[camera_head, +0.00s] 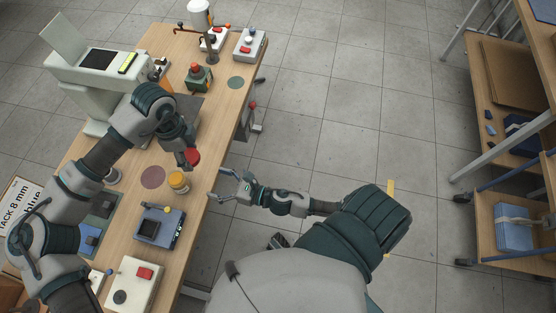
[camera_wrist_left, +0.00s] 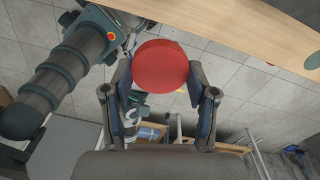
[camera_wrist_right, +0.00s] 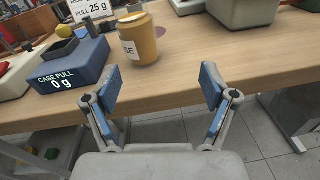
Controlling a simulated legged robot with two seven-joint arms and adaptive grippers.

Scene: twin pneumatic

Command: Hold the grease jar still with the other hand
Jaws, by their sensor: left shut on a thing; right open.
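The grease jar (camera_head: 178,182) is orange-yellow and stands upright on the table near its right edge. In the right wrist view the jar (camera_wrist_right: 140,40) shows part of a label, ahead of the fingers and left of their middle. My right gripper (camera_head: 216,184) is open and empty, to the right of the jar at the table edge, not touching it. My left gripper (camera_head: 187,156) is shut on a red round thing (camera_wrist_left: 160,66), above the table and a little beyond the jar. The red thing also shows in the head view (camera_head: 193,158).
A blue box (camera_wrist_right: 72,62) with a display reading "CASE PULL 0 g" stands beside the jar. A dark reddish disc (camera_head: 153,177) lies left of the jar. A white box with a red button (camera_head: 137,283) is nearer.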

